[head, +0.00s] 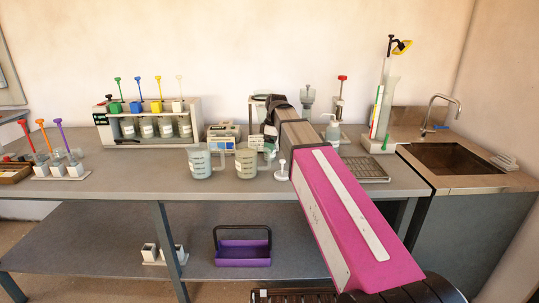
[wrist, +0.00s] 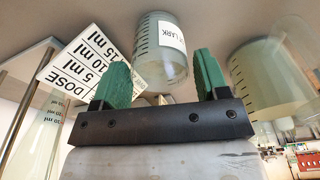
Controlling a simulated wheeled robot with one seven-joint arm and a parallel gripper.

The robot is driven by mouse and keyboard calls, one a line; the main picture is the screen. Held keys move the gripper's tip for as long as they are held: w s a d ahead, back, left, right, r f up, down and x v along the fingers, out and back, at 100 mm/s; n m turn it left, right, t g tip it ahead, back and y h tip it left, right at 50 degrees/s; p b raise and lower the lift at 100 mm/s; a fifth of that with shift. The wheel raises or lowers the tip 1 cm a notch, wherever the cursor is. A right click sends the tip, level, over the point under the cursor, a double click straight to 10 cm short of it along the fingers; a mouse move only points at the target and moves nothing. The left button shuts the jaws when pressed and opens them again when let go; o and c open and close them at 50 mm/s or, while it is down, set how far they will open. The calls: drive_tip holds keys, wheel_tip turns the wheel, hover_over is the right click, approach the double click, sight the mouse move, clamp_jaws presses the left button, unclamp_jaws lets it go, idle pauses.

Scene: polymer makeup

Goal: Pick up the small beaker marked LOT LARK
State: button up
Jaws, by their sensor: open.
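A clear small beaker (wrist: 154,68) with a white label reading "LARK" shows in the wrist view, with dark graduation marks on its side. The first part of the label's text is hard to read. My gripper (wrist: 162,72) has two green fingers standing wide apart, with the beaker showing in the gap between them and a visible space on either side. I cannot tell how far the beaker is beyond the fingertips. In the head view my arm hides most of the gripper, and I cannot pick out the marked beaker there.
A white dose card (wrist: 85,62) stands left of the fingers and a large yellowish vessel (wrist: 262,85) right. In the head view, two graduated jugs (head: 200,163) (head: 246,164) stand on the bench left of my arm. Behind them is a white rack (head: 195,108); a sink (head: 455,157) lies right.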

drive_tip(key=shift+a+f, duration=0.2)
drive_tip(key=shift+f, duration=1.7)
drive_tip(key=c, duration=0.7)
drive_tip(key=shift+c, duration=0.2)
